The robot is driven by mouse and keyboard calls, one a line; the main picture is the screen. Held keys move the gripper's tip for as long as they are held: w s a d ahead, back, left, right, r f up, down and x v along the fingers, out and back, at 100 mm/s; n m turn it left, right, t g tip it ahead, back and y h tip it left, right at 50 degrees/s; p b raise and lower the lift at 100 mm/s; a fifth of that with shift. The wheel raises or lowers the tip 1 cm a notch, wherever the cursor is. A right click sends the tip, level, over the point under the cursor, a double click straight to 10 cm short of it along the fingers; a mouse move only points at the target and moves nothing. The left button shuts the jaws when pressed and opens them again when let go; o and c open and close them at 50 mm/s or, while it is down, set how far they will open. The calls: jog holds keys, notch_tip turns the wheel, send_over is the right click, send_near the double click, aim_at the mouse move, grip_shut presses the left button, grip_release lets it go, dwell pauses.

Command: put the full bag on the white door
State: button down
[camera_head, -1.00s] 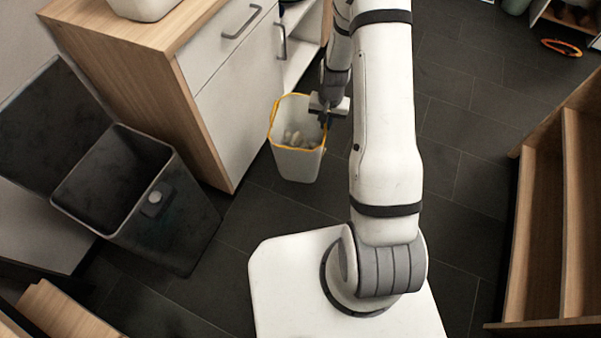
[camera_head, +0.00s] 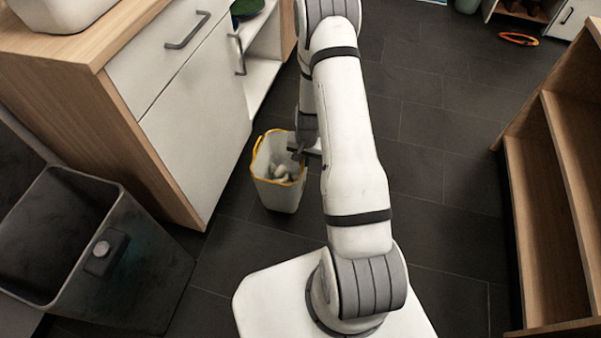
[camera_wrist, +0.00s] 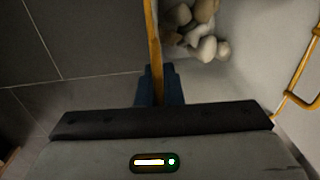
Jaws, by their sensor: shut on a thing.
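The full bag is a white, open-topped holder with a yellow rim (camera_head: 277,194), left of my arm in the head view. Several pale, rounded lumps (camera_head: 281,173) lie inside it; they also show in the wrist view (camera_wrist: 196,30). My gripper (camera_head: 304,151) is shut on the bag's yellow rim at its right side. In the wrist view the rim runs between the dark fingertips (camera_wrist: 160,85). I cannot tell whether the bag's base touches the floor. The white door (camera_head: 197,130) is on the wooden cabinet, left of the bag, with a grey bar handle (camera_head: 239,54) near its top right.
A black open bin (camera_head: 110,265) stands at the lower left beside the cabinet. A white drawer (camera_head: 160,50) sits above the door, and a white container (camera_head: 60,12) stands on the cabinet top. A wooden shelf (camera_head: 545,215) is at the right. Dark tiled floor (camera_head: 430,160) is clear between.

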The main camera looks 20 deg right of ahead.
jog(key=shift+f+b, duration=0.8)
jog(key=shift+f, duration=1.4)
jog(key=shift+f, duration=0.25)
jog(key=c, duration=1.6)
grip_release()
jog(key=shift+s, duration=0.1)
jog(key=shift+r, duration=0.1)
